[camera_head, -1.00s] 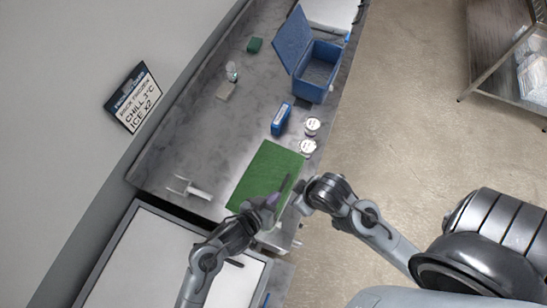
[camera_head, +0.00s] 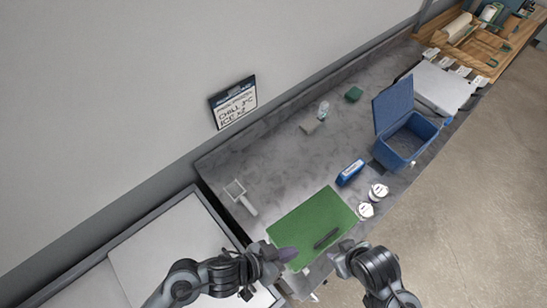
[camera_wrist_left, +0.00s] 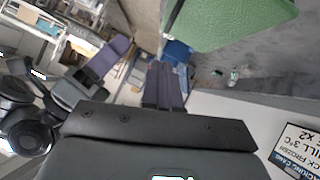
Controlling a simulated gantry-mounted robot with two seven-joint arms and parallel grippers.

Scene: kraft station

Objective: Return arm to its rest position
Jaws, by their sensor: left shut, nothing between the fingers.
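My left arm comes in from the lower left in the head view. Its gripper (camera_head: 284,254), with purple fingers, is at the near left end of the green board (camera_head: 312,215). In the left wrist view the left fingers (camera_wrist_left: 164,84) are together with nothing between them, and the green board (camera_wrist_left: 225,18) shows above them. My right gripper (camera_head: 343,250) is beside the board's near right edge. The right gripper also shows in the left wrist view (camera_wrist_left: 105,60), at left; its opening is unclear. A dark, long item (camera_head: 326,238) lies on the board.
On the grey counter (camera_head: 270,165) are a white scoop-like tool (camera_head: 241,196), a blue pack (camera_head: 350,172), two white-lidded round containers (camera_head: 378,191), an open blue box (camera_head: 405,140) and a green block (camera_head: 354,94). A sign (camera_head: 233,103) hangs on the wall.

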